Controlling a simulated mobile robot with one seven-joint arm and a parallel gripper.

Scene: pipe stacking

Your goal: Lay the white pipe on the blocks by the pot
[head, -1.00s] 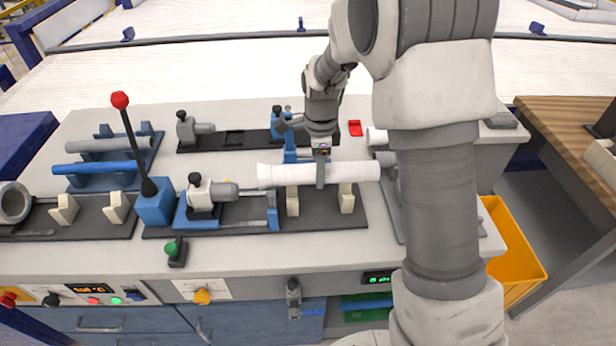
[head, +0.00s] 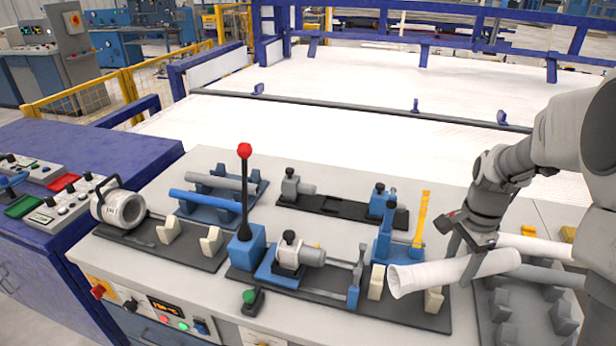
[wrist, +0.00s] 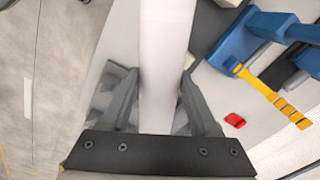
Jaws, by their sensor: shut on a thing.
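The white pipe (head: 440,273) has a flared end on its left. My gripper (head: 478,262) is shut on it, right of its middle. In the wrist view the pipe (wrist: 166,60) runs between my two fingers (wrist: 158,95). It hangs above the right-hand fixture, clear of the cream block (head: 434,301) below it. The pot (head: 118,207), a pale cylinder with a dark ring, lies at the far left. Beside it two cream notched blocks (head: 169,231) (head: 211,241) stand empty on a dark base plate (head: 190,250).
An upright black lever with a red knob (head: 244,150) stands between the pot's blocks and the pipe. Grey and blue pipes (head: 205,200) lie on a rack behind. A blue clamp (head: 390,240) and yellow strip (head: 420,215) are near the pipe. Another white pipe (head: 538,246) lies behind my gripper.

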